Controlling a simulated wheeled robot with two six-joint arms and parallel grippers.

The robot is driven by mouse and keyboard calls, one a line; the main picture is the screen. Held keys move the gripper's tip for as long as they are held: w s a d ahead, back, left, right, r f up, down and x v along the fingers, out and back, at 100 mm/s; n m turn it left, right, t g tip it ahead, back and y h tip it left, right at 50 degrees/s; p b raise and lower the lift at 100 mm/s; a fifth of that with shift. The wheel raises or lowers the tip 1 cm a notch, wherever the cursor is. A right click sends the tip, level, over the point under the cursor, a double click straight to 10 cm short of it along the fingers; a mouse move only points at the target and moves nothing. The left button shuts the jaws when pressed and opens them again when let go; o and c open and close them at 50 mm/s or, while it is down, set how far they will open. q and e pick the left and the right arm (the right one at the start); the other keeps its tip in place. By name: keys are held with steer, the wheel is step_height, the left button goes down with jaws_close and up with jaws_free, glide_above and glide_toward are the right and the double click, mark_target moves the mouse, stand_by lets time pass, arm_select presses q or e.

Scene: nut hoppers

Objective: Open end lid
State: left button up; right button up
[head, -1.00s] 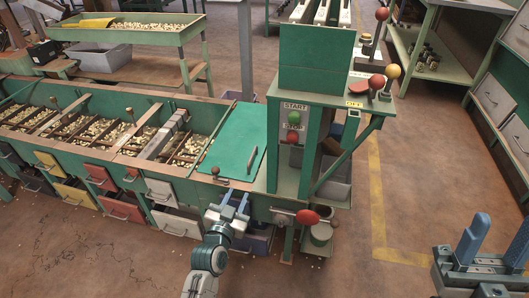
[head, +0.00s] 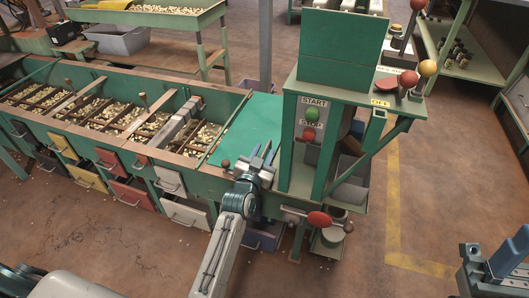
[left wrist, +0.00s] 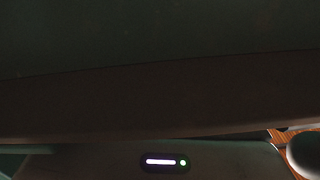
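The end lid (head: 240,132) is a flat green panel at the right end of the long hopper bench. It lies closed, level with the bench top. My left gripper (head: 266,152) is over the lid's front right part, its two fingers slightly apart. The lid's handle is hidden or merged with the fingers there, so I cannot tell whether they touch it. The left wrist view is almost all dark surface close to the camera and shows no fingers. My right gripper (head: 497,262) is at the lower right edge, partly cut off, open and empty, far from the lid.
A green control post with a green start button (head: 313,115) and a red stop button (head: 309,133) stands just right of the lid. A red knob (head: 319,219) sticks out below it. Nut-filled bins lie to the left.

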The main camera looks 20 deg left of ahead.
arm_select(q)
steer(key=shift+w, duration=0.45)
steer(key=shift+c, duration=0.4)
jaws_close()
